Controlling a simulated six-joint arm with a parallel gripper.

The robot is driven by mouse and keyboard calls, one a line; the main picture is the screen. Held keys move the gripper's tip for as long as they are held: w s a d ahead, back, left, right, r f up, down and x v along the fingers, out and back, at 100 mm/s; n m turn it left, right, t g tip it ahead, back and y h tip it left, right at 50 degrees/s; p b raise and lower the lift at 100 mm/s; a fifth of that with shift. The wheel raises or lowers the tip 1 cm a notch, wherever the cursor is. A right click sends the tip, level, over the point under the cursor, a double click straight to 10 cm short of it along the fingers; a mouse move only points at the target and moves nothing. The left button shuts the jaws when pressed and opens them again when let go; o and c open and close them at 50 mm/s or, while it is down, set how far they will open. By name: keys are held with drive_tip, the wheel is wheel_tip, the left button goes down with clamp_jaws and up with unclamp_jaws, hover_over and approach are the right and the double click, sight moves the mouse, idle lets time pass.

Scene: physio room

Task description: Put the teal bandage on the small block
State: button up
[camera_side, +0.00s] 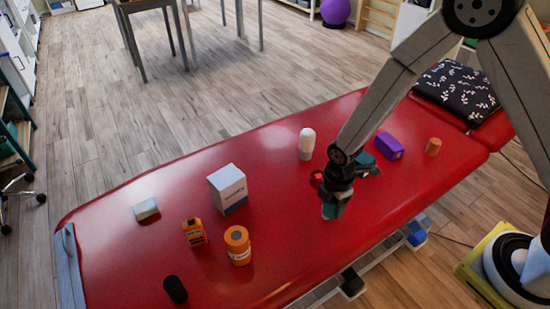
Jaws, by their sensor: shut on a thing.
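My gripper (338,196) points down over the middle right of the red treatment table and is shut on the teal bandage (331,211). The bandage shows below the dark fingers, at or just above the table top; I cannot tell whether it touches. The fingers hide its upper part. A small pale block with a grey-green side (146,210) lies flat at the left of the table, well away from my gripper. Its top looks bare.
A white box (228,189), an orange-yellow item (194,232), an orange jar (237,245) and a black cylinder (175,289) stand on the left half. A white bottle (306,144), purple box (389,146) and orange roll (433,147) stand farther back. The table's centre is clear.

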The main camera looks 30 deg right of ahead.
drive_tip(key=shift+w+d+m, duration=0.3)
drive_tip(key=shift+w+d, duration=0.05)
drive_tip(key=shift+d, duration=0.2)
drive_tip(key=w+d+r+m, duration=0.15)
drive_tip(key=d+m, duration=0.25)
drive_tip(key=d, duration=0.5)
drive_tip(key=w+d+r+m, duration=0.1)
drive_tip(key=w+d+m, duration=0.3)
drive_tip(key=d, duration=0.5)
drive_tip(key=s+d+r+m, duration=0.1)
drive_tip(key=d+m, duration=0.3)
drive_tip(key=d, duration=0.4)
drive_tip(key=s+d+r+m, duration=0.1)
drive_tip(key=s+d+m, duration=0.3)
drive_tip(key=d, duration=0.5)
drive_tip(key=shift+s+d+r+m, duration=0.2)
drive_tip(key=shift+r+m, duration=0.1)
drive_tip(key=shift+r, duration=0.1)
